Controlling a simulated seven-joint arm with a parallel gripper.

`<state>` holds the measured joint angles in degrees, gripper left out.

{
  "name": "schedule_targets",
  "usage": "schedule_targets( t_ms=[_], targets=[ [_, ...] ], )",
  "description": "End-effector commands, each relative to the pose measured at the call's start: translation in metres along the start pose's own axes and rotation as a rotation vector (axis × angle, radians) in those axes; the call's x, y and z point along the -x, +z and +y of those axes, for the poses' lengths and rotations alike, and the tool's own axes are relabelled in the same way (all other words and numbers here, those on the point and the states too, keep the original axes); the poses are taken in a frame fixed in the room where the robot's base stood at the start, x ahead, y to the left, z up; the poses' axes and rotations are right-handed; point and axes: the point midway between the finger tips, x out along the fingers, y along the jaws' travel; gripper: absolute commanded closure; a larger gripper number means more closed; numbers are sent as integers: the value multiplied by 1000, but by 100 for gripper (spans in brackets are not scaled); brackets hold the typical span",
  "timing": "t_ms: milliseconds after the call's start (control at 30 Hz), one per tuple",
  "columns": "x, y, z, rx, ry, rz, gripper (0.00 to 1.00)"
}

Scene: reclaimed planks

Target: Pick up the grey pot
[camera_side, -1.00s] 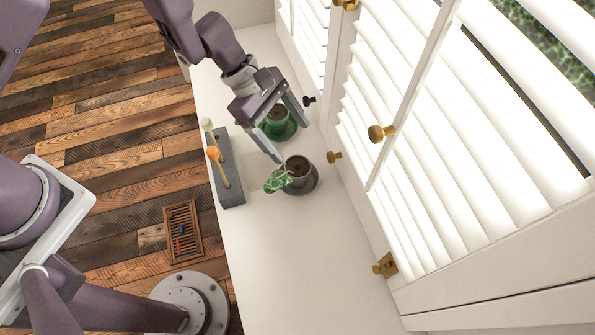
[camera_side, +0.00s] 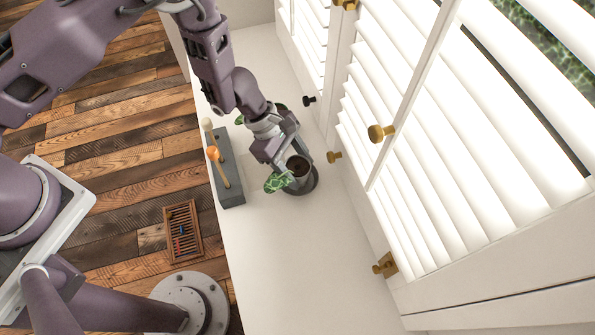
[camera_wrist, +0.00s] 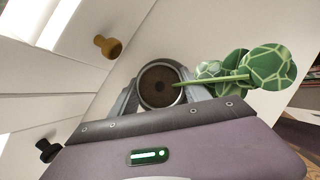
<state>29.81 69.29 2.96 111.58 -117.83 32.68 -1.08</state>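The grey pot (camera_side: 304,178), with dark soil and a patterned green leafy plant (camera_side: 277,183), stands upright at a dark round saucer on the white sill. I cannot tell whether it is clear of the saucer. My gripper (camera_side: 286,170) is at the pot, with a finger on each side of it. In the wrist view the pot's round rim (camera_wrist: 140,87) sits between the two fingers (camera_wrist: 162,92), which appear to press on its sides. The plant (camera_wrist: 240,72) leans out to the right there. The lower pot is partly hidden by my gripper.
A grey block (camera_side: 231,190) with an orange-headed stick on it lies left of the pot. The shutters, with brass knobs (camera_side: 334,157), stand close on the right. A green pot behind is mostly hidden by my arm. The sill (camera_side: 290,260) in front is clear.

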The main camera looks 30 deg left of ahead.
Motion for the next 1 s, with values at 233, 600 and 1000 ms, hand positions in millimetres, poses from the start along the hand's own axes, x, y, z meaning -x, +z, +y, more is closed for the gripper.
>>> schedule_targets(
  t_ms=[233, 600, 1000],
  targets=[
    [0, 0, 0, 0, 0, 0, 100],
    [16, 10, 1, -1, 2, -2, 100],
    [89, 51, 1, -1, 3, -3, 100]
  ],
)
